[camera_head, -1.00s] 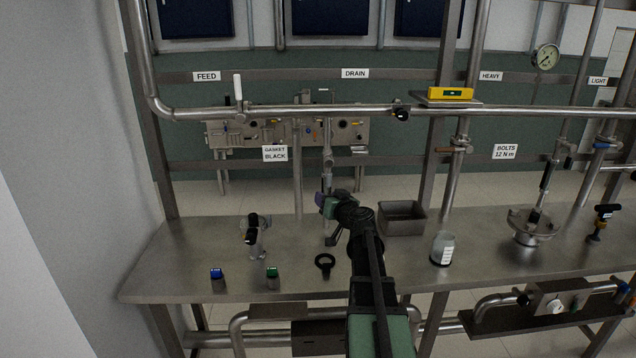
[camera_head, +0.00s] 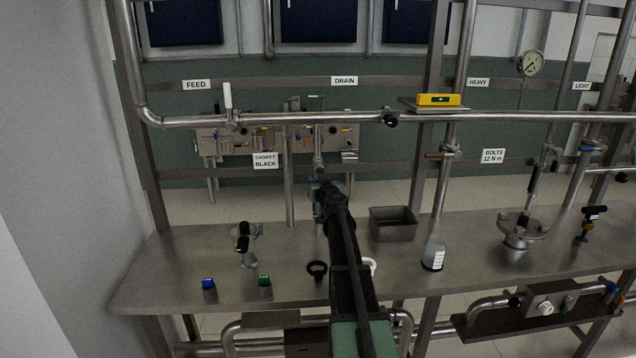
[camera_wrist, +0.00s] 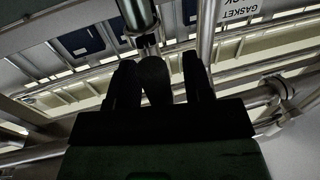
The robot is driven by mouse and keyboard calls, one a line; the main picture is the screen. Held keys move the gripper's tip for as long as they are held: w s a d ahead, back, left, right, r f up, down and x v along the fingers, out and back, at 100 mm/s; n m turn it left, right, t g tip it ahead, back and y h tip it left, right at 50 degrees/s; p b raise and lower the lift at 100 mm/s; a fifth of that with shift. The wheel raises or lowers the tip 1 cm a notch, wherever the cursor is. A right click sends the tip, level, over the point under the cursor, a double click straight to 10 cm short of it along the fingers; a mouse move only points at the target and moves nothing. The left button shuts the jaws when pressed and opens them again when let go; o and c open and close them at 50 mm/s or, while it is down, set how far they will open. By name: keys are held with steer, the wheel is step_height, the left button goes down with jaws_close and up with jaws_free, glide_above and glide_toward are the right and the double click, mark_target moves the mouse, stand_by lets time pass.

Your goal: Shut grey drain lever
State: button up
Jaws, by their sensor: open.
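The DRAIN label (camera_head: 344,80) is on the back rail. Below it a steel drain pipe (camera_head: 319,150) hangs from the horizontal pipe. My gripper (camera_head: 319,182) is at the lower end of this pipe, partly hidden by my own arm. In the wrist view my gripper (camera_wrist: 158,78) is open, with one dark finger on each side. A dark, rounded, paddle-like piece (camera_wrist: 155,76) stands between the fingers, just below a shiny metal cylinder (camera_wrist: 138,15). It looks like the drain lever, but its grey colour is not clear in the shadow. I cannot tell whether a finger touches it.
A steel tray (camera_head: 393,229), a bottle (camera_head: 433,254) and a black ring (camera_head: 317,268) stand or lie on the bench. Blue-capped (camera_head: 208,283) and green-capped (camera_head: 265,281) pieces are at its front left. The white feed handle (camera_head: 228,95) stands upright at left.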

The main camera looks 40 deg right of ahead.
jaws_close()
